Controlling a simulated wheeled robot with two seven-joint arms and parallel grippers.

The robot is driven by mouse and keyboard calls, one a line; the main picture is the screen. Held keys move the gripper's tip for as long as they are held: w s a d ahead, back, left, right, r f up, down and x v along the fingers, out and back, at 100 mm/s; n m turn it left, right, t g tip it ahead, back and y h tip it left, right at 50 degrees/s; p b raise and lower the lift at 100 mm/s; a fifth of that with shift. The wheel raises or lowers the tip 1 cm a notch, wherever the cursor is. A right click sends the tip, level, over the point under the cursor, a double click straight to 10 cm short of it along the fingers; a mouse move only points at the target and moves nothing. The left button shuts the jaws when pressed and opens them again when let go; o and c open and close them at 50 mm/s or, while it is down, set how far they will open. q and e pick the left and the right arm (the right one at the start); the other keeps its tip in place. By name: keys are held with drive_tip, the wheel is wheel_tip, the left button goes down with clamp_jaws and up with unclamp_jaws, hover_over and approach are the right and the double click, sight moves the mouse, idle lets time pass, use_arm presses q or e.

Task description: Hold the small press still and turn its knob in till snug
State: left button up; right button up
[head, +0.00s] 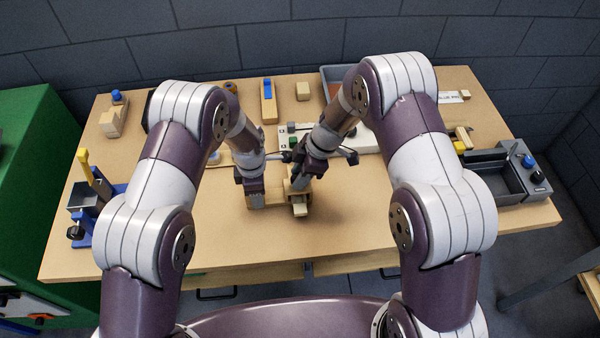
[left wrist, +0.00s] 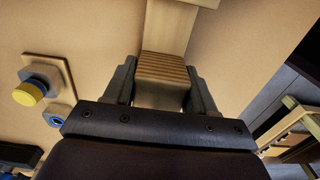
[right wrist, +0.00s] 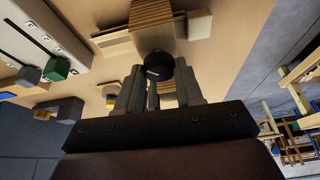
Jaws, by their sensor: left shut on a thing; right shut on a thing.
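The small press (head: 299,209) is a pale wooden frame near the middle of the bench, partly hidden by my grippers in the head view. My left gripper (head: 252,196) is at its left end. In the left wrist view the fingers close on a striped wooden block of the press (left wrist: 165,68). My right gripper (head: 303,180) is over the press. In the right wrist view its fingertips are around a round black knob (right wrist: 158,66), with the wooden press body (right wrist: 152,22) just beyond. How far the knob is turned in cannot be told.
A white control panel (head: 288,130) with a green knob lies behind my grippers. A grey tray device (head: 500,180) stands at the right and a blue-based tool (head: 85,215) at the left. Wooden blocks line the back. The bench front (head: 340,240) is clear.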

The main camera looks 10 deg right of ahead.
drive_tip(key=m+t, duration=0.1)
drive_tip(key=m, duration=0.1)
drive_tip(key=m+t, duration=0.1)
drive_tip(key=m, duration=0.2)
drive_tip(key=shift+s+a+m+h, duration=0.1)
drive_tip(key=shift+s+m+h, duration=0.1)
drive_tip(key=shift+m+h, duration=0.1)
drive_tip(key=m, duration=0.2)
drive_tip(key=m+t+h, duration=0.1)
drive_tip(key=m, duration=0.1)
drive_tip(key=shift+m+t, duration=0.3)
drive_tip(key=shift+m, duration=0.1)
drive_tip(key=shift+m+h, duration=0.3)
drive_tip(key=o, duration=1.1)
drive_tip(key=shift+c, duration=0.2)
drive_tip(key=v, duration=1.2)
drive_tip(key=shift+s, duration=0.1)
